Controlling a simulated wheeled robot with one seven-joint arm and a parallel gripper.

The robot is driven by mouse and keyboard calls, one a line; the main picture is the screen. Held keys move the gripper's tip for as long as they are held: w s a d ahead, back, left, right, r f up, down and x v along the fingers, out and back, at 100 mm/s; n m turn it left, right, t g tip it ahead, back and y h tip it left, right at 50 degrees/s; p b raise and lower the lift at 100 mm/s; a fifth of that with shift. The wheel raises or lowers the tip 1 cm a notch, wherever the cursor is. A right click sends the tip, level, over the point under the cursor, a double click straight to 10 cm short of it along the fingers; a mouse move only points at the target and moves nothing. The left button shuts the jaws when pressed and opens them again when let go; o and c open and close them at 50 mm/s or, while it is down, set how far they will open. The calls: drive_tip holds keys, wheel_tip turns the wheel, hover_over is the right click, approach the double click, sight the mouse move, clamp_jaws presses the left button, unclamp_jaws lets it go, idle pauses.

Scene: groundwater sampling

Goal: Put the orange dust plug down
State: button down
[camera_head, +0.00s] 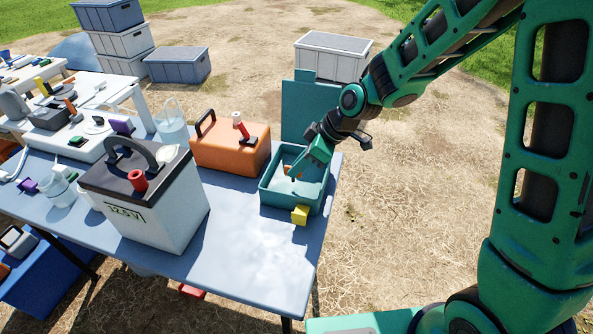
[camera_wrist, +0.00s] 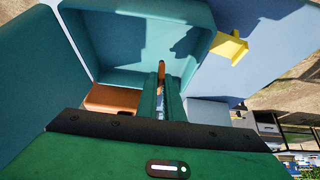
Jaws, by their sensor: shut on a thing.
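The small orange dust plug (camera_wrist: 161,68) shows at the tips of my gripper's fingers (camera_wrist: 161,84) in the wrist view. The fingers are close together and shut on it. In the head view my gripper (camera_head: 296,172) reaches down into an open teal case (camera_head: 266,196) at the right end of the blue table. The plug (camera_head: 287,170) is only a small orange spot there. The case's inner floor and walls (camera_wrist: 140,30) lie beyond the fingers in the wrist view. I cannot tell whether the plug touches the floor.
The case's raised lid (camera_head: 310,105) stands behind it, and a yellow latch (camera_head: 300,214) is at its front. An orange box (camera_head: 228,155) stands just left of the case. A large white battery (camera_head: 150,205) stands farther left. The table's front right is clear.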

drive_tip(key=shift+f, duration=0.85)
drive_tip(key=shift+f, duration=0.6)
drive_tip(key=c, duration=1.9)
unclamp_jaws()
drive_tip(key=shift+r, duration=0.1)
drive_tip(key=shift+r, duration=0.25)
drive_tip(key=v, duration=1.2)
drive_tip(key=shift+r, duration=0.25)
